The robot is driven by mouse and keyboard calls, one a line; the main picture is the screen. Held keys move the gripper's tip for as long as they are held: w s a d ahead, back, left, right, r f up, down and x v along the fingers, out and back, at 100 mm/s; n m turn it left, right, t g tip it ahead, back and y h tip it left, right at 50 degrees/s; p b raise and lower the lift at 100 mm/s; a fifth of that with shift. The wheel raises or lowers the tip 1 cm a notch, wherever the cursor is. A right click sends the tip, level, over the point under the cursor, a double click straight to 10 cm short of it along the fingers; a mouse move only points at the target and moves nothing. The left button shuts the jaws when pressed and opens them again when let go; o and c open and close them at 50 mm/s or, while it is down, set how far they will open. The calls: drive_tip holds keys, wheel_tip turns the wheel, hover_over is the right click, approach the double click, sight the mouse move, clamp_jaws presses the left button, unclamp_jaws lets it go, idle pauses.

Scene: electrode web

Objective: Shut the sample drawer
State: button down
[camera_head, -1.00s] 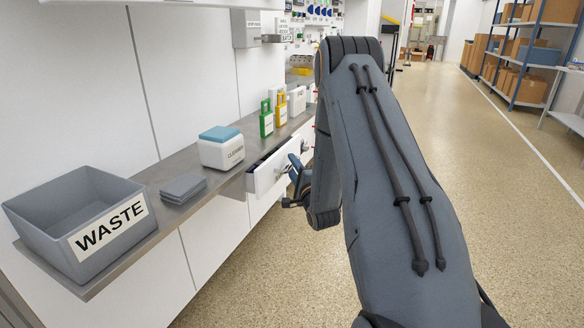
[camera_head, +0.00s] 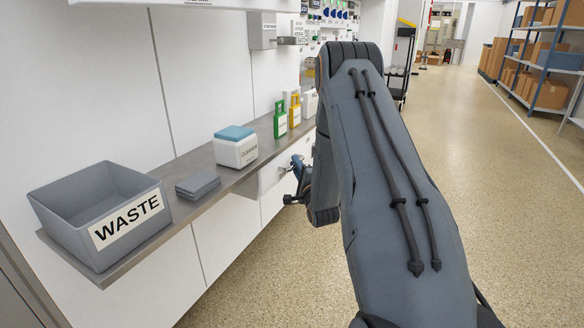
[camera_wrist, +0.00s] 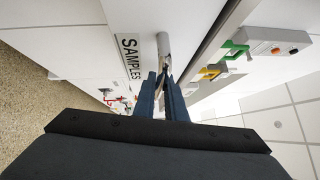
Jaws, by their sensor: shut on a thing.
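In the head view my gripper (camera_head: 297,178) is at the drawer front, partly hidden by my arm.
A grey WASTE bin (camera_head: 107,205), a stack of grey pads (camera_head: 198,184), a white cleaning box with blue top (camera_head: 236,147), and green (camera_head: 280,120) and yellow (camera_head: 295,111) tags stand on the bench (camera_head: 185,215). The floor at right is clear.

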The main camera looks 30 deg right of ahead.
drive_tip(key=c, duration=1.8)
unclamp_jaws()
drive_tip(key=shift+p+v, duration=0.55)
drive_tip(key=shift+v, duration=3.35)
drive_tip(key=shift+f, duration=0.1)
